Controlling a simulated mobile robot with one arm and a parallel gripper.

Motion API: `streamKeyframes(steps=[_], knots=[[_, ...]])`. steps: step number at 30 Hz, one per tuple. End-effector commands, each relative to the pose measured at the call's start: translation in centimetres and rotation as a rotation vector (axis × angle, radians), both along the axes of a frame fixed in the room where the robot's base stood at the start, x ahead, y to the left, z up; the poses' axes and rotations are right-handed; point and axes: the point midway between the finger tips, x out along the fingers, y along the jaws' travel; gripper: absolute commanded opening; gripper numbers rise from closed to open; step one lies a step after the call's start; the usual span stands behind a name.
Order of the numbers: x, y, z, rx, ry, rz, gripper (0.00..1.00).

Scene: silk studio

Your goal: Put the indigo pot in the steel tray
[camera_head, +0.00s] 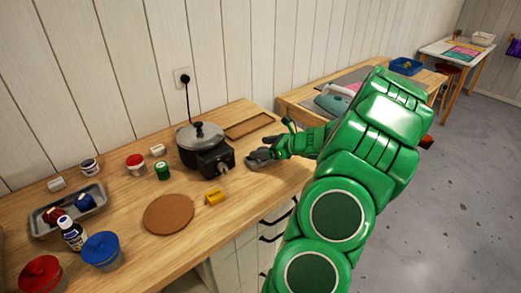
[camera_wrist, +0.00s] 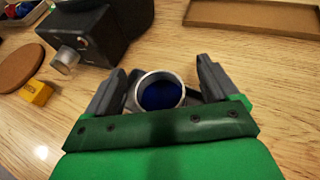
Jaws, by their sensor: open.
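A small round pot with a pale metallic rim and dark blue inside, which looks like the indigo pot (camera_wrist: 160,92), stands between my fingers in the wrist view. My gripper (camera_wrist: 158,88) is open, with one finger on each side of it; I cannot tell whether either touches. In the head view my gripper (camera_head: 262,157) is low over the table's right part, and I cannot make out this pot there. The steel tray (camera_head: 68,199) lies at the table's left, with a red and a blue item in it. Its corner shows in the wrist view (camera_wrist: 35,14).
A lidded cooker (camera_head: 200,140) stands left of my gripper. A bottle (camera_head: 72,233) and a blue-lidded jar (camera_head: 102,250) stand before the tray.

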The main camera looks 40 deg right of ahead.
Motion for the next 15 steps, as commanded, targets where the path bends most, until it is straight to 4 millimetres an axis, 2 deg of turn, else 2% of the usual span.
streamKeyframes(steps=[15], knots=[[-7.3,-3.1,3.4,-0.002,-0.002,-0.002,0.87]])
